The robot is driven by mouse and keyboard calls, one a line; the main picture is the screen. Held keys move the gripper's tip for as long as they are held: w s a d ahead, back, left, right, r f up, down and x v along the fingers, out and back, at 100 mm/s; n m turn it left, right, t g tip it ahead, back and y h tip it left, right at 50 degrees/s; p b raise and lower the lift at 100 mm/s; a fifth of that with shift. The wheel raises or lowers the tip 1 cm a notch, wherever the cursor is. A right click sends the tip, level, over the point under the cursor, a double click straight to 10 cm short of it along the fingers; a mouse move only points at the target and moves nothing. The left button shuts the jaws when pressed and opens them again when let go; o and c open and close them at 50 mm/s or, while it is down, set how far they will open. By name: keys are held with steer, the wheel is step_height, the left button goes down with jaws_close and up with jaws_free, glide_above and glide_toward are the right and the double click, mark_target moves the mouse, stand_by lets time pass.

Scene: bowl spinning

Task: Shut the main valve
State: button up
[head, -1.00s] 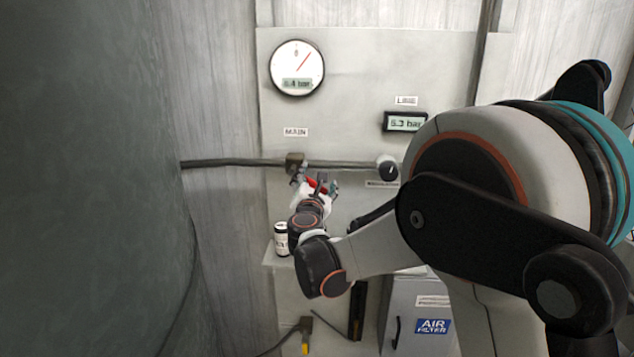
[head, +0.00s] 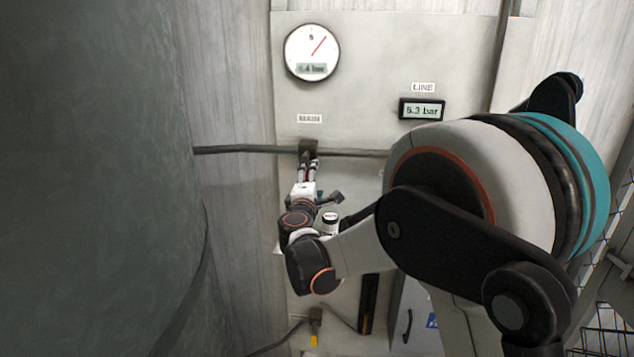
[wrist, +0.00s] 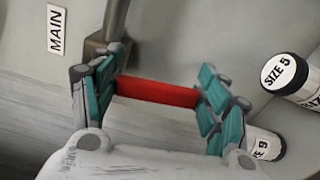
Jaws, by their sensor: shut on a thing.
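The main valve's dark body (head: 308,147) sits on the horizontal pipe, under its MAIN label, in the head view. Its red handle (wrist: 157,91) shows in the wrist view as a bar spanning between the teal finger pads. My gripper (head: 308,168) is just below the valve body, pointing up toward it, shut on the red handle. In the wrist view my gripper (wrist: 160,95) has one finger close to the brownish valve body (wrist: 103,48). The fingers hide the handle's ends, and in the head view most of the handle is hidden.
The round gauge (head: 312,52) and LINE display (head: 422,110), reading about 5.3 bar, are on the panel above. A SIZE 5 jar (wrist: 286,72) and another jar (wrist: 265,143) stand close to my gripper. A big dark green surface (head: 95,180) fills the left side.

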steer(key=shift+a+f+m, duration=0.1)
steer(key=shift+a+m, duration=0.35)
steer(key=shift+m, duration=0.25)
steer(key=o, duration=1.5)
steer(key=shift+o, duration=0.2)
steer(key=s, duration=1.2)
steer(key=shift+a, duration=0.25)
